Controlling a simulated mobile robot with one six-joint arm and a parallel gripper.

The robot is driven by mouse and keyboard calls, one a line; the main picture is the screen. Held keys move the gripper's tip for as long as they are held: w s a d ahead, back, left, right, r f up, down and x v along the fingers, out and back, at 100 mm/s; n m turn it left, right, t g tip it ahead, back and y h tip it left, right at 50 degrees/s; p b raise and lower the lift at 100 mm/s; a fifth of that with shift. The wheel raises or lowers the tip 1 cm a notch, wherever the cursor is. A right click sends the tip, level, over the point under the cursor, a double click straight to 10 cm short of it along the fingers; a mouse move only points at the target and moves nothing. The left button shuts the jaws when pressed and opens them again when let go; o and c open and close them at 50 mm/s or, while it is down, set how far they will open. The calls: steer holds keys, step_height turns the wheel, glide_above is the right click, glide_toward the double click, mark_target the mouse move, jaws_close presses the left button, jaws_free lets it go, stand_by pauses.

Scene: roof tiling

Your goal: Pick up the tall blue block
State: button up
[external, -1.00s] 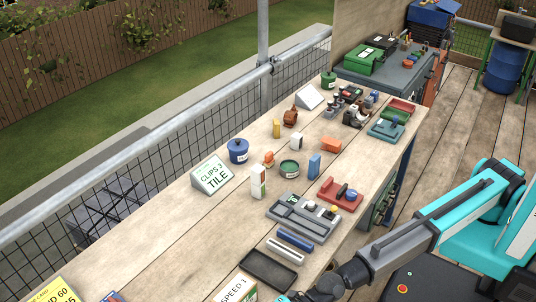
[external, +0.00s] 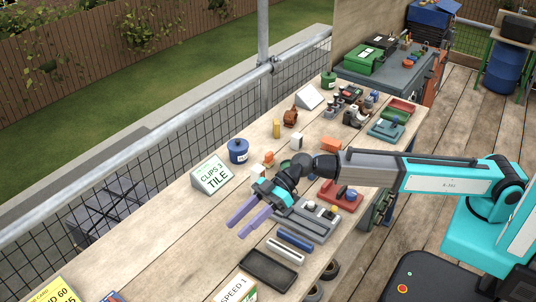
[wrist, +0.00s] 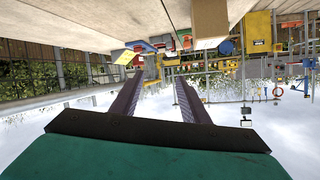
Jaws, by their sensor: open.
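The tall blue block, which stood upright on the wooden bench a second ago, is now hidden behind my arm in the external view. My gripper (external: 237,228) is open and empty, held above the bench with its purple fingers pointing down-left in that view. In the wrist view the gripper (wrist: 159,78) shows its two dark fingers apart with nothing between them. The wrist picture is upside down, and I cannot pick out the tall blue block for certain there.
A grey tray (external: 318,226), a blue bar (external: 294,240) and a black tray (external: 268,270) lie at the bench's near side. A sign (external: 212,175) and a blue pot (external: 238,151) stand farther back. A red tray (external: 345,198) is beyond the grey one.

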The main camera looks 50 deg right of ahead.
steer(key=w+d+m, duration=0.3)
steer(key=d+m, duration=0.2)
steer(key=d, duration=0.5)
steer(key=w+d+m+g+y+p, duration=0.1)
steer(key=w+d+m, duration=0.1)
steer(key=d+m, duration=0.5)
steer(key=w+d+m, duration=0.3)
steer(key=d, duration=0.9)
steer(key=s+d+m+y, duration=0.1)
steer(key=d+m, duration=0.3)
steer(key=d, duration=0.2)
steer(key=s+d+m+g+y, duration=0.1)
steer(key=s+d+m, duration=0.1)
steer(key=d+m, duration=0.3)
steer(key=s+d+m+y, duration=0.1)
steer(key=d+m, duration=0.3)
steer(key=d, duration=0.4)
steer(key=shift+s+r+g, duration=0.15)
steer(key=shift+s+g, duration=0.05)
steer(key=shift+g, duration=0.1)
steer(key=shift+s+d+f+m+g+b, duration=0.15)
steer(key=shift+s+d+m, duration=0.2)
steer(key=shift+m, duration=0.25)
steer(key=shift+s+d+f+m+g+b, duration=0.15)
steer(key=shift+s+d+m, duration=0.1)
steer(key=shift+d+m, duration=0.25)
steer(key=shift+a, duration=0.15)
